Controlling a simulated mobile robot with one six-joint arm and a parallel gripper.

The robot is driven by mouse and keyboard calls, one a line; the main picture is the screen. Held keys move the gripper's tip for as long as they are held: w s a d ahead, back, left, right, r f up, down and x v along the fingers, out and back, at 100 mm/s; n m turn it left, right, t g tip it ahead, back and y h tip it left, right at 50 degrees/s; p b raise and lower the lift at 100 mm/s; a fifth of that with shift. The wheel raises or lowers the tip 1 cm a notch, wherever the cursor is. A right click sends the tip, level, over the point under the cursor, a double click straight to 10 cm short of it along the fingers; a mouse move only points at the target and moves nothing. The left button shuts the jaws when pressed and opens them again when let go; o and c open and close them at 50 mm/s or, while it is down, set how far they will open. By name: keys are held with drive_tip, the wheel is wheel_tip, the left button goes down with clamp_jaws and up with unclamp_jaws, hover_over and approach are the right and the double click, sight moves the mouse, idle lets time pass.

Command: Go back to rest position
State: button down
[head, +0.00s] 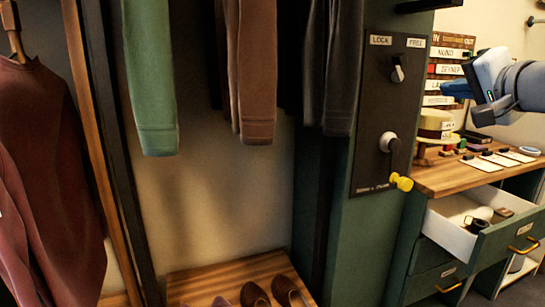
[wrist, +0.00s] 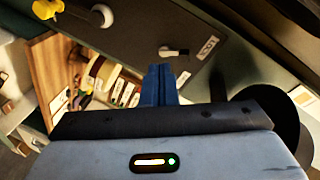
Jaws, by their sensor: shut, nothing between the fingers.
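My gripper (head: 452,89) is at the right of the head view, in the air above the wooden desk top and in front of the name board. Its blue fingers point left, towards the dark lock panel. In the wrist view my gripper (wrist: 158,72) shows its blue fingers pressed together with nothing between them. It touches nothing that I can see.
The lock panel (head: 372,165) carries a switch, a knob and a yellow-ended handle (head: 401,182). The desk (head: 447,178) holds a hat (head: 434,124) and several cards. A drawer (head: 455,231) stands open below. Clothes hang at the left; shoes (head: 254,295) sit below.

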drive_tip(key=a+f+n+g+y+p, duration=0.1)
drive_tip(key=a+f+n+g+p, duration=0.1)
drive_tip(key=a+f+g+p, duration=0.45)
drive_tip(key=s+a+f+n+g+h+p, duration=0.1)
drive_tip(key=s+a+f+n+g+p, duration=0.2)
drive_tip(key=s+p, duration=0.5)
drive_tip(key=s+a+f+n+g+h+p, duration=0.2)
drive_tip(key=s+a+f+n+g+p, duration=0.2)
drive_tip(key=s+a+f+p, duration=0.2)
drive_tip(key=s+a+p, duration=0.2)
drive_tip(key=s+p, duration=0.1)
drive_tip(key=shift+s+f+n+h+p, duration=0.2)
drive_tip(key=shift+n+h+p, duration=0.1)
drive_tip(key=shift+p, duration=0.05)
